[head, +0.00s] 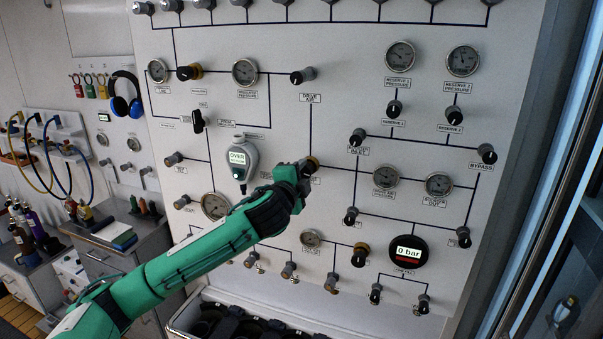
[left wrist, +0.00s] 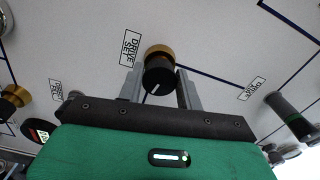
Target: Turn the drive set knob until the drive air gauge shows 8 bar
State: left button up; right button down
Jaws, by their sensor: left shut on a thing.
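The drive set knob (left wrist: 156,80) is black with a white pointer line and a brass collar, beside its "DRIVE SET" label (left wrist: 131,48) in the left wrist view. My left gripper (left wrist: 160,88) has its two grey fingers on either side of the knob, shut on it. In the head view the gripper (head: 305,167) is at the panel's middle and the brass collar (head: 314,161) shows beside it. I cannot tell which dial is the drive air gauge. A dial (head: 386,176) right of the gripper has a caption and needle too small to read. My right gripper is not in view.
The white panel (head: 340,120) carries several other knobs, valves and dials close around. A black round display (head: 408,251) reads "0 bar", and a grey handheld-like meter (head: 238,160) reads "OVER". My green left arm covers part of the lower panel.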

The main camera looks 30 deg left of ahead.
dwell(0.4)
pick_arm(q)
jog(key=o, duration=1)
jog(key=shift+b+v, duration=3.25)
jog(key=shift+v, duration=3.7)
